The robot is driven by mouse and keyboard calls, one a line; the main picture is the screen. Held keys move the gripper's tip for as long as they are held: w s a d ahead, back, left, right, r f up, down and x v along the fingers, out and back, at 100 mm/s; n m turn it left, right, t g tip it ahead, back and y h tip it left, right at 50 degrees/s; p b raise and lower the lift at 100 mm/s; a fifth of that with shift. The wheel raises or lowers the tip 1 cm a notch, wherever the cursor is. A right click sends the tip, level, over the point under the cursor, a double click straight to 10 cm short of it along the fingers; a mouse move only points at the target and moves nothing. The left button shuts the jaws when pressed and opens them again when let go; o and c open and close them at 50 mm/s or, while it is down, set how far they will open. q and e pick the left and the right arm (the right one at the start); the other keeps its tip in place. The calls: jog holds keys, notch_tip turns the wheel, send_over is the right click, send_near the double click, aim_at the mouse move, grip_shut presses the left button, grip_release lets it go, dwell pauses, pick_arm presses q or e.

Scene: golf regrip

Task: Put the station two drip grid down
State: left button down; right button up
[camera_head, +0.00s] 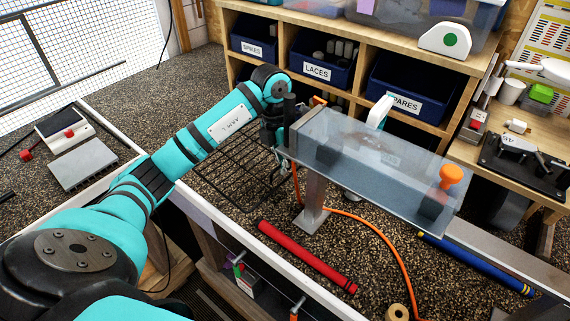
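A black wire grid (228,163), which looks like the drip grid, shows below and left of my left gripper. Its far right part runs in close under the gripper, beside a grey metal post. My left gripper (277,134) is dark and points down next to the left end of a clear-covered grey beam. Its fingertips are small and dark against the grid, so I cannot tell whether they close on its edge, or whether the grid hangs or rests on the speckled surface (330,235). My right gripper is not in view.
The clear-covered beam (375,165) with an orange knob (451,176) stands right of the gripper. An orange hose (380,236) and a red tube (306,257) lie in front. Blue bins (321,62) fill shelves behind. A grey block (83,164) sits at the left.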

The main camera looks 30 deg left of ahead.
pick_arm(q)
jog(key=shift+s+f, duration=0.1)
jog(key=shift+f, duration=0.5)
jog(key=shift+f+p, duration=0.3)
jog(key=shift+f, duration=0.15)
jog(key=shift+f+b, duration=0.6)
jog(key=shift+f, duration=0.05)
jog(key=c, duration=1.5)
grip_release()
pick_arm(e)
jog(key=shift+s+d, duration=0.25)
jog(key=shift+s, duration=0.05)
pick_arm(q)
jog(key=shift+r+p, duration=0.65)
jog(key=shift+r, duration=0.05)
jog(key=shift+a+r+b, duration=0.15)
jog(key=shift+r+b, duration=0.2)
jog(key=shift+s+a+r+b, duration=0.1)
jog(key=shift+a+r+b, duration=0.2)
jog(key=shift+r, duration=1.55)
jog(key=shift+s+a+r+b, duration=0.15)
jog(key=shift+r+b, duration=0.2)
jog(key=shift+r, duration=1.5)
jog(key=shift+a+r+b, duration=0.2)
jog(key=shift+r+b, duration=0.15)
jog(key=shift+r, duration=1.5)
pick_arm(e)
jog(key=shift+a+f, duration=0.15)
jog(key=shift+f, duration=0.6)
